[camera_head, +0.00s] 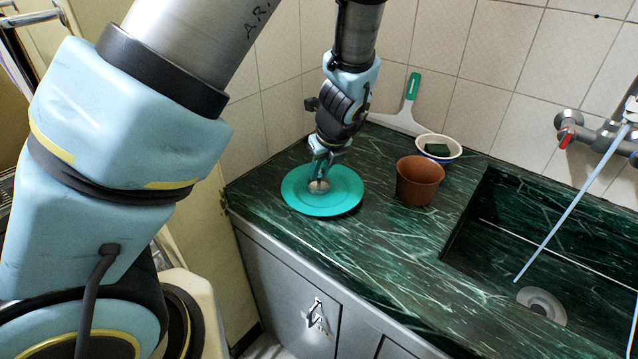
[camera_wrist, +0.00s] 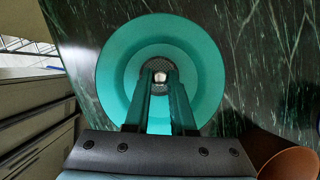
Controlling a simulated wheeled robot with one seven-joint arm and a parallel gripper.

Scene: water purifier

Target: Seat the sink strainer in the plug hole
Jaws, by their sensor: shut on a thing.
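The sink strainer (camera_head: 319,186) is a small round metal piece at the middle of a teal plate (camera_head: 342,203) on the green marble counter. My gripper (camera_head: 322,174) points down over the plate and is shut on the strainer. In the wrist view the strainer's mesh disc (camera_wrist: 160,64) and bright knob show at the fingertips (camera_wrist: 160,82), over the plate's centre. I cannot tell whether the strainer still touches the plate. The plug hole (camera_head: 542,304) is a round metal drain in the floor of the sink (camera_head: 500,235), at the right. It looks uncovered.
A brown pot (camera_head: 418,181) stands between the plate and the sink. A tap (camera_head: 590,135) with a pale hose (camera_head: 575,200) overhangs the sink.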

